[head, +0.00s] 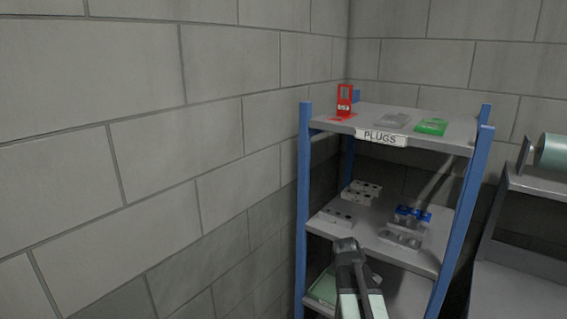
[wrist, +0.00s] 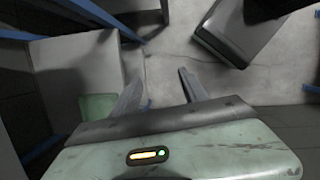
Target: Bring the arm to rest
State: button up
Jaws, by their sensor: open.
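My gripper (wrist: 161,76) shows in the wrist view with its two grey fingers apart and nothing between them. Beyond the fingers is pale grey floor. In the head view, part of my arm shows at the bottom, in front of the shelf rack; I cannot make out the fingers there.
A blue-posted rack (head: 304,190) with grey shelves stands ahead, its top labelled PLUGS (head: 382,138). On top are a red hood (head: 344,101), a grey piece (head: 393,120) and a green piece (head: 431,126). Blue plugs (head: 412,214) sit lower. A block wall (head: 150,150) is left.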

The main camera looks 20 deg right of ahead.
jog(key=a+m+t+y, duration=0.1)
jog(key=a+m, duration=0.8)
jog(key=a, duration=1.5)
jog(key=shift+f+m+t+y, duration=0.3)
jog(key=shift+f+t+y, duration=0.1)
jog(key=shift+y, duration=0.4)
jog(key=shift+w, duration=0.1)
